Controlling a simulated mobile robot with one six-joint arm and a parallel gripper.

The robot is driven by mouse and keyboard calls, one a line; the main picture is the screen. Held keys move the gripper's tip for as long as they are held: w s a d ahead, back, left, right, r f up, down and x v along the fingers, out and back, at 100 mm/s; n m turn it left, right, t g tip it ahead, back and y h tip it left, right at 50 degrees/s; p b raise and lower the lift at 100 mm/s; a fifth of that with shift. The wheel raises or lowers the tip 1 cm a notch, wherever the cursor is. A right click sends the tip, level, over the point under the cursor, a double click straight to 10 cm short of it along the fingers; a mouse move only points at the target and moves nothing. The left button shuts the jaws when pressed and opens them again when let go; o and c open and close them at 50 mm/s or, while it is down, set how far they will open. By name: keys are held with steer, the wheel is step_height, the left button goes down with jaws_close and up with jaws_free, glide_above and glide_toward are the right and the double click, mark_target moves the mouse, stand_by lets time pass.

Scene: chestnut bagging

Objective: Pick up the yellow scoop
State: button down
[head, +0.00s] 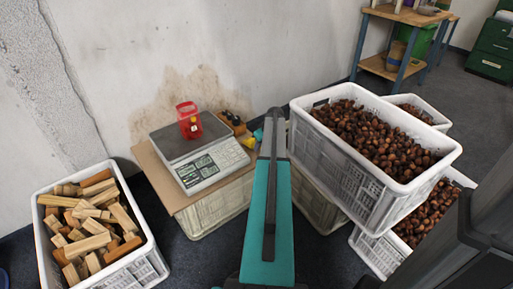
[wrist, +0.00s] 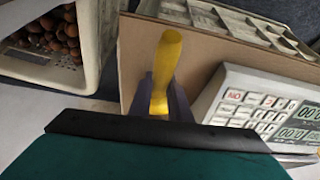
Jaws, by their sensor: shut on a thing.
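The yellow scoop (wrist: 168,58) shows in the wrist view as a yellow handle, upright in the picture between the two dark fingers. My gripper (wrist: 162,88) is shut on this handle. The scoop's bowl is hidden. Behind the handle lies the brown cardboard (wrist: 210,60) beside the scale; I cannot tell whether the scoop still touches it. In the head view a small yellow bit of the scoop (head: 250,143) shows just left of my arm, at the right edge of the scale's board; the arm hides the rest.
A scale (head: 212,163) with a red container (head: 188,121) stands on cardboard over a crate, close left of my arm. A white crate of chestnuts (head: 433,168) is close on the right. A crate of wood blocks (head: 147,247) stands at left. The wall is behind.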

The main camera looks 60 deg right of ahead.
step_height(320, 180, up, 10)
steer(key=p, duration=0.2)
steer(key=shift+f+p, duration=0.25)
steer(key=shift+p, duration=0.05)
stand_by(0.4)
steer(key=shift+r, duration=0.1)
